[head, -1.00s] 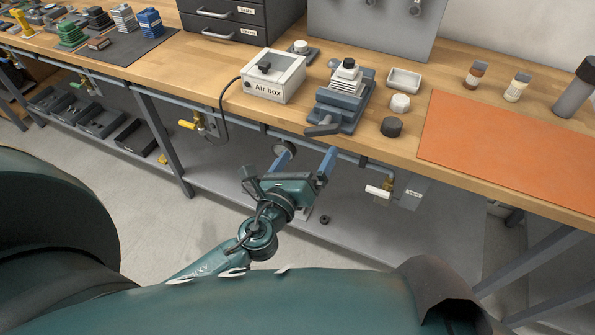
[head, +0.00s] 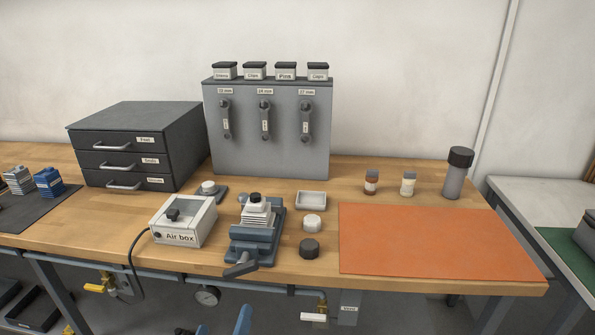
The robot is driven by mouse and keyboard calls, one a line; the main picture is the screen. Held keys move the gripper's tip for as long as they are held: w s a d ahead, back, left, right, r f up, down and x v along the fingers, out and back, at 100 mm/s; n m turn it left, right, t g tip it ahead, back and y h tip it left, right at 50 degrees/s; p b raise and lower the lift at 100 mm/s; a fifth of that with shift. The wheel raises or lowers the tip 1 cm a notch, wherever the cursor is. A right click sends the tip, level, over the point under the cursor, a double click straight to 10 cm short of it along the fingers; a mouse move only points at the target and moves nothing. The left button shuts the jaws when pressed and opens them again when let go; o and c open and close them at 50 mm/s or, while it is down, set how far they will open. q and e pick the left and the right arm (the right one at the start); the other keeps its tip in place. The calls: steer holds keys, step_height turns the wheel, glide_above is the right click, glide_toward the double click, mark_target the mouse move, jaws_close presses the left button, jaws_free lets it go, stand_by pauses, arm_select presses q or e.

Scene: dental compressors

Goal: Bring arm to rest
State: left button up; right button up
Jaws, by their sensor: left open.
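Only the blue fingertips of my left gripper (head: 222,326) show, at the bottom edge of the head view. They stand apart with nothing seen between them, so it is open. It is in front of the workbench and below its front edge, under the grey vise (head: 255,238). The rest of the left arm is out of the frame. My right gripper is not in view.
The wooden bench (head: 300,272) holds an air box (head: 183,222), a white dish (head: 311,200), a dark cap (head: 309,248) and an orange mat (head: 430,240), which is bare. A pressure gauge (head: 207,296) and a white-handled valve (head: 313,317) hang under the bench edge.

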arm_select(q)
steer(key=s+d+f+n+g+h+p, duration=0.1)
steer(key=s+f+n+g, duration=0.2)
steer(key=n, duration=0.9)
steer(key=s+d+f+n+g+h+p, duration=0.1)
steer(key=s+f+n, duration=0.5)
steer(key=n, duration=0.7)
steer(key=s+g+p, duration=0.1)
steer(key=s+g, duration=0.1)
steer(key=shift+s+d+f+n+g+h, duration=0.3)
steer(key=shift+f+g+h, duration=0.1)
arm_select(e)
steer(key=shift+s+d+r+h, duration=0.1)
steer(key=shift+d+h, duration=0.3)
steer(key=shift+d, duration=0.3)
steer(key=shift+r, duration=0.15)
